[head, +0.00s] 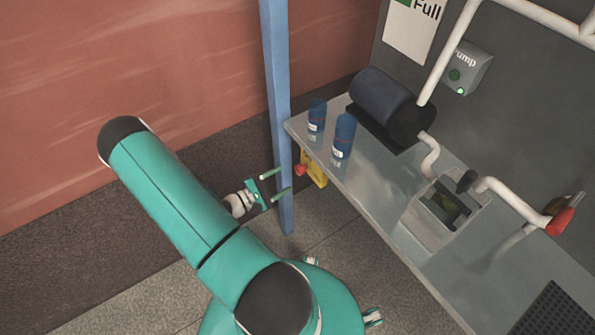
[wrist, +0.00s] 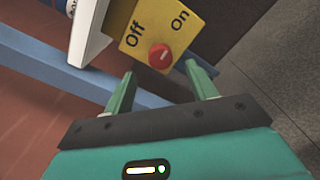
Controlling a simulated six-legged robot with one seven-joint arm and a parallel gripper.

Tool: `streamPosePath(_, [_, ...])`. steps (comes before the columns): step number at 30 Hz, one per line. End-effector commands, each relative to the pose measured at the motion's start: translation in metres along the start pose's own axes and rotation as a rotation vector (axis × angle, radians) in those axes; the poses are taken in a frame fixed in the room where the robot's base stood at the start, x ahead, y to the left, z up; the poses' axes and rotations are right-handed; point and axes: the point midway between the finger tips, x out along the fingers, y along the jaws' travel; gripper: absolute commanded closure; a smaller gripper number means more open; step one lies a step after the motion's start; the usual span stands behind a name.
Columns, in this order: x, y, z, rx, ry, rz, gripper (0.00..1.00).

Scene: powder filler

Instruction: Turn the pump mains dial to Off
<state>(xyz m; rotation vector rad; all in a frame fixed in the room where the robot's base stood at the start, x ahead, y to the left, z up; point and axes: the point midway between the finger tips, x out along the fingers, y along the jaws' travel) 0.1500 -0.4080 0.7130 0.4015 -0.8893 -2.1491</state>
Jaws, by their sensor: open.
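The pump mains dial is a red round knob (wrist: 160,56) on a yellow box (wrist: 139,26) marked Off and On. In the wrist view the knob lies just beyond and between my fingertips, with a gap to them. A pale mark on the knob is small, and I cannot tell surely which word it points to. In the head view the red knob (head: 301,170) sticks out left from the yellow box (head: 317,172) under the table's near left end. My gripper (head: 276,180) is open and empty, just left of the knob; it also shows in the wrist view (wrist: 166,90).
A blue post (head: 279,110) stands close by my gripper at the table's corner. On the grey table (head: 375,185) are two blue bottles (head: 343,135), a dark pump motor (head: 385,100) and white pipes. A grey Pump box (head: 466,68) with a green light hangs on the wall.

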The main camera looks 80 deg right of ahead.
Motion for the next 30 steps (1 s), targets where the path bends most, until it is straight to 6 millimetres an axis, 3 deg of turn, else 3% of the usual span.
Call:
streamPosePath(6, [0.044, 0.0, 0.001, 0.001, -0.003, -0.002, 0.43])
streamPosePath(10, [0.061, 0.0, 0.0, 0.001, -0.002, -0.002, 0.43])
streamPosePath(22, [0.072, 0.0, 0.0, 0.001, 0.001, -0.001, 0.43])
streamPosePath(23, [0.072, 0.0, 0.0, 0.001, 0.001, -0.001, 0.45])
streamPosePath(27, [0.072, 0.0, 0.0, 0.001, 0.001, -0.001, 0.73])
streamPosePath(30, [0.072, 0.0, 0.0, 0.001, 0.001, -0.001, 0.88])
